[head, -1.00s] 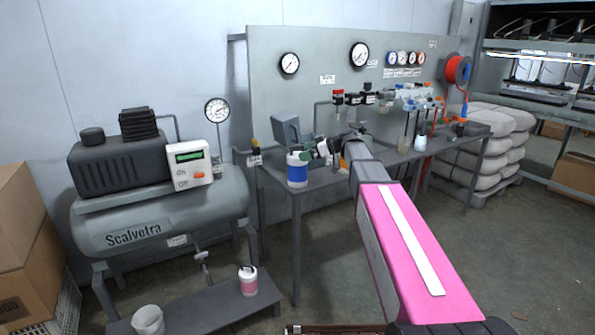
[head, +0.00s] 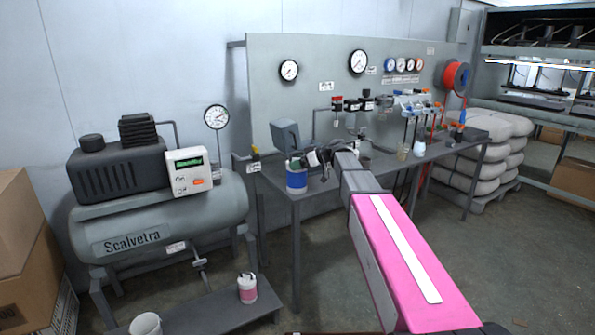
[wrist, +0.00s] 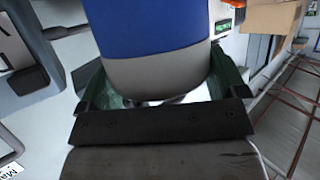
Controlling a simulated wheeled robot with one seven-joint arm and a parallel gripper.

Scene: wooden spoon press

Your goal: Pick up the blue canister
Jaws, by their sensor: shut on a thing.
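The blue canister (head: 297,180) is a white cylinder with a wide blue band. In the head view it is at the left end of the grey workbench, upright; I cannot tell whether its base touches the bench. My gripper (head: 312,160) reaches it from the right, near its top. In the wrist view the canister (wrist: 150,45) fills the upper middle, its blue band above a pale part. My gripper (wrist: 165,98) has its green fingers on both sides of the pale part, shut on it. The canister's far side is hidden.
A grey box-like device (head: 286,134) stands just behind the canister. Gauges and hoses fill the bench's back panel (head: 320,50). A pink-and-white canister (head: 247,288) and a white bucket (head: 146,324) are on the low shelf. The compressor (head: 150,215) stands at the left.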

